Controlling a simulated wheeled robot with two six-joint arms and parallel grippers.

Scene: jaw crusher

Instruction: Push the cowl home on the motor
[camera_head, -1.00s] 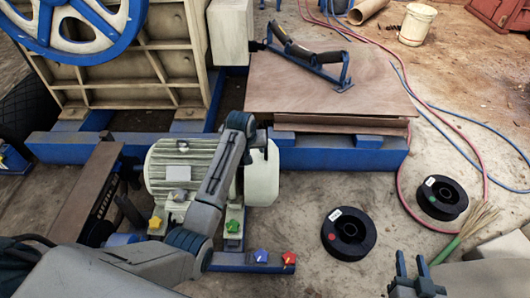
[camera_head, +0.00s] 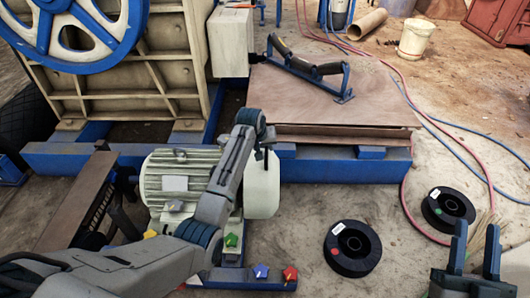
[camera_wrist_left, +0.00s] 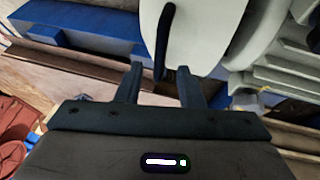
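The motor (camera_head: 172,192) is a pale ribbed cylinder lying on its side on blue rails. The cowl (camera_head: 263,190) is a smooth whitish rounded cover at the motor's right end; my left arm hides the joint between them, so I cannot tell whether a gap is left. My left gripper (camera_head: 264,146) is at the cowl's upper edge. My right gripper (camera_head: 476,248) is open and empty at the lower right.
Coloured star-shaped knobs (camera_head: 261,271) stand by the motor's feet. Black spools (camera_head: 353,248) lie on the floor to the right. A brown board (camera_head: 310,115) with a blue-framed tool (camera_head: 315,68) lies behind. A blue beam (camera_head: 340,170) runs behind the motor. Hoses cross the right side.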

